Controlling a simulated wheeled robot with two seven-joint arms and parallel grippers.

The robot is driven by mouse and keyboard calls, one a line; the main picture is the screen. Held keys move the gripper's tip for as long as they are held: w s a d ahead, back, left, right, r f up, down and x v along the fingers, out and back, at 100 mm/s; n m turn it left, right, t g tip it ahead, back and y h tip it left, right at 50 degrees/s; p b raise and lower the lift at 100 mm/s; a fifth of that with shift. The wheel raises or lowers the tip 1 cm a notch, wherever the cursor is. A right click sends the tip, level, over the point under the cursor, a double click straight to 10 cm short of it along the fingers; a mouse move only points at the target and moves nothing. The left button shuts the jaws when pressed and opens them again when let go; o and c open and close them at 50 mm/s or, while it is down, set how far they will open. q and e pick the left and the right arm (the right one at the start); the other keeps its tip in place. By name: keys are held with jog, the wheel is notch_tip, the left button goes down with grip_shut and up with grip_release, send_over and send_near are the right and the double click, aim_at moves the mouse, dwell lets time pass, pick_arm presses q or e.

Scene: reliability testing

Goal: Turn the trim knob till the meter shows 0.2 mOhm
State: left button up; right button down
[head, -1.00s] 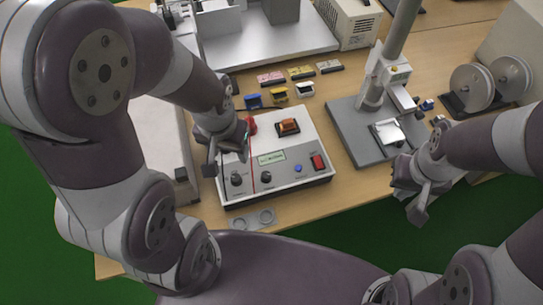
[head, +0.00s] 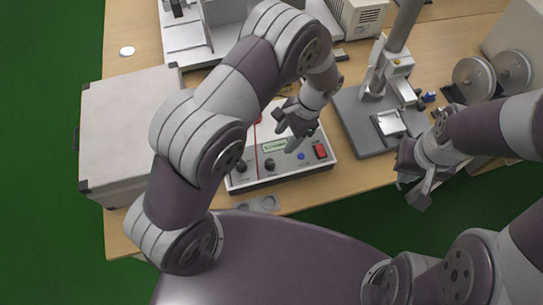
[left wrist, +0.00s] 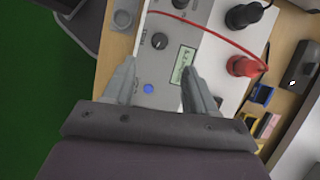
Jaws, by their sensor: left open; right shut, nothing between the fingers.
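One knob also shows in the left wrist view (left wrist: 159,40), beyond my fingertips. My left gripper (head: 285,133) is open and empty above the panel, right of the knobs. My right gripper (head: 420,190) is shut and empty, off the table's front edge.
A red plug (left wrist: 243,66) with a red cable is near in the left wrist view. A stand (head: 349,124) is right of the box; a grey case (head: 130,130) is left.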

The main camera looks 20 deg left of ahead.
aim_at(270, 162)
pick_arm(q)
jog(key=p+x, duration=0.2)
jog(key=x, duration=0.9)
jog(key=shift+a+f+p, duration=0.1)
jog(key=shift+f+p, duration=0.25)
jog(key=shift+p, duration=0.05)
jog(key=c, duration=1)
jog(key=shift+w, duration=0.1)
